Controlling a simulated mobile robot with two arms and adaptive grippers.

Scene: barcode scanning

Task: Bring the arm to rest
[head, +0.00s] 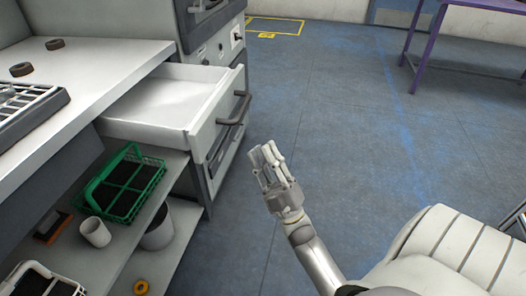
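My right gripper (264,152) is in the middle of the head view, held over the open blue-grey floor to the right of the cabinet. Its arm (317,258) comes up from the bottom edge. Its pale fingers point up and away. I see no object in them, but from this angle I cannot tell how far apart they are. The gripper appears clear of the drawer front (219,122). My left gripper is not in view.
A white drawer (165,100) with a dark handle (236,108) stands pulled out at left. A purple-framed table (412,35) stands far right. The floor between is clear.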

